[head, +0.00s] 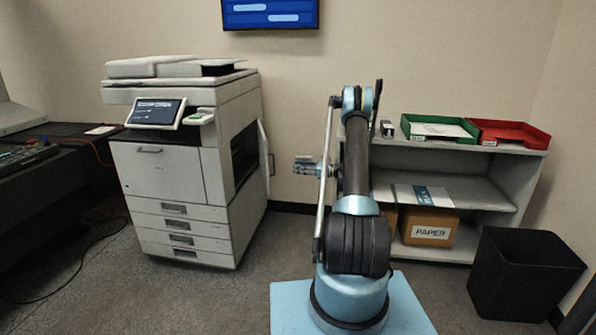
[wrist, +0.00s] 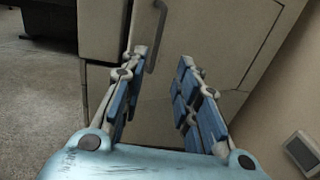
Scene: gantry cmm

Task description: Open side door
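The copier (head: 165,165) stands left of centre. Its side door (head: 264,150) is on its right flank and stands swung partly out, with a dark opening (head: 244,152) showing beside it. The door's handle (head: 271,165) is a vertical bar. My gripper (head: 297,166) is a little right of the handle in the head view, pointing left toward it. In the wrist view my gripper (wrist: 162,57) is open and empty. The grey handle (wrist: 156,36) shows just past its fingertips, nearer the left finger. I cannot tell whether a finger touches it.
A shelf unit (head: 473,160) with a green tray (head: 438,137), a red tray (head: 510,143) and a paper box (head: 428,235) stands right of my arm. A black bin (head: 523,275) is at far right. A dark desk (head: 35,200) is at left. Floor between copier and my base is clear.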

